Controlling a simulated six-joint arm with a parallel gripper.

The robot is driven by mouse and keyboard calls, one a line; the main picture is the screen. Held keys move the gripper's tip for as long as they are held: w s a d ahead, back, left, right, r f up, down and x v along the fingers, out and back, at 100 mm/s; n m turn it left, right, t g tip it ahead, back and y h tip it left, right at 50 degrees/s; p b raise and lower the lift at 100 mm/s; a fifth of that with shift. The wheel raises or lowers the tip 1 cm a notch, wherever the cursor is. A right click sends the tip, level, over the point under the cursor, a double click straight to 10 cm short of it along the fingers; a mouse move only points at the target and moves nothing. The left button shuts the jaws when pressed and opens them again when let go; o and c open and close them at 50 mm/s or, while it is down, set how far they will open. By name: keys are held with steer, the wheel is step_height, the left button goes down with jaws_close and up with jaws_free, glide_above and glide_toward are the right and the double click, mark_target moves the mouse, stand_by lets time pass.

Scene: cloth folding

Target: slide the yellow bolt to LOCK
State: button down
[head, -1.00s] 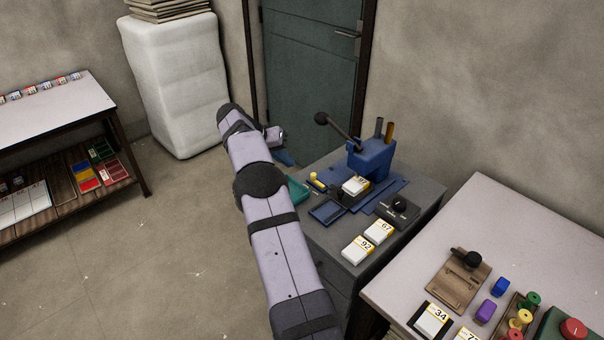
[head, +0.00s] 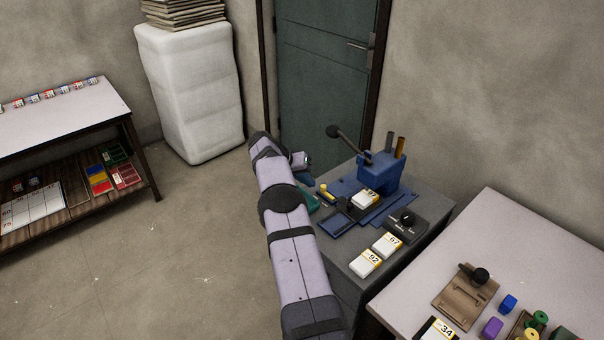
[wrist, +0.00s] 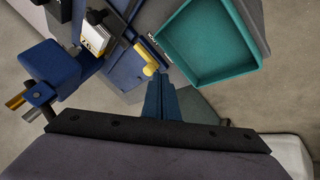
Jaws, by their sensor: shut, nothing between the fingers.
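The yellow bolt (head: 325,190) sits at the left end of the blue press's base, on the grey cabinet. In the wrist view the bolt (wrist: 149,60) shows its knob and a short stem just beyond my fingertips. My gripper (head: 304,178) is to the left of the bolt in the head view, with its blue fingers shut and empty. In the wrist view the fingers (wrist: 160,84) point toward the bolt, and I cannot tell whether they touch it. The LOCK marking is not readable.
The blue press (head: 381,172) has a long black-knobbed lever. A white numbered block (head: 363,199) lies on its base. A teal tray (wrist: 257,45) lies close beside the bolt. A black dial box (head: 407,224) and two white blocks stand nearer the cabinet's front.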

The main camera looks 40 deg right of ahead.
mark_target(326, 195)
steer(key=shift+x, duration=1.45)
steer(key=shift+s, duration=0.1)
steer(key=shift+s+d+r+p, duration=0.15)
steer(key=shift+s+p, duration=0.3)
steer(key=shift+s, duration=1.2)
steer(key=p+v, duration=0.2)
steer(key=v, duration=0.8)
steer(key=shift+w+a, duration=0.1)
steer(key=shift+a, duration=0.1)
